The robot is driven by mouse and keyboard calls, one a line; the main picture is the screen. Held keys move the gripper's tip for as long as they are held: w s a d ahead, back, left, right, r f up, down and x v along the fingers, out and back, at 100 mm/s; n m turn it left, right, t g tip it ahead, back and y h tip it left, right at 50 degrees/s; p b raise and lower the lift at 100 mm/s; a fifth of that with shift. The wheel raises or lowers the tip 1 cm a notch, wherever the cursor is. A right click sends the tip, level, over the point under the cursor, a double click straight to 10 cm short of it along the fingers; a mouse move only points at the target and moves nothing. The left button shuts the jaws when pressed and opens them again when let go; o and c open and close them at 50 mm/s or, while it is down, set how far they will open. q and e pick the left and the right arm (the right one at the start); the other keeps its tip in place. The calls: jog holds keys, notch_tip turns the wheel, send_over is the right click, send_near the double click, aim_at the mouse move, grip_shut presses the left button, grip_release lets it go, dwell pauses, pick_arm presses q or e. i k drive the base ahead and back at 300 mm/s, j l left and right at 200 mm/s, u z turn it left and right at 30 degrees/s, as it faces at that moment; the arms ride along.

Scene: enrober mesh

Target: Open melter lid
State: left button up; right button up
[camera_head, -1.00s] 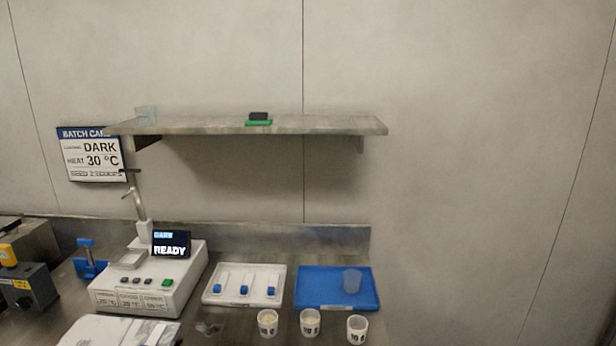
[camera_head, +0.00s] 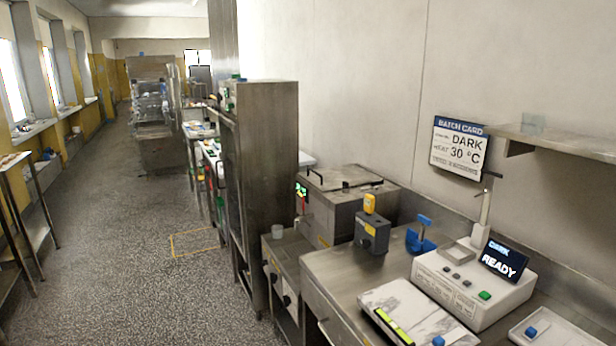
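A steel box-shaped unit (camera_head: 345,215), which looks like the melter, stands against the wall right of centre. Its flat lid (camera_head: 335,180) lies shut on top, with a dark handle bar on it. A small lit display (camera_head: 301,190) with red and green marks shows on its left side. Neither of my grippers is in view.
A white machine (camera_head: 470,285) reading READY is farther right. A tall steel cabinet (camera_head: 265,180) stands to the left. The speckled floor (camera_head: 120,260) is clear along the aisle.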

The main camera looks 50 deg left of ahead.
aim_at(331, 179)
jog(key=u, duration=1.55)
jog(key=i+j, duration=0.15)
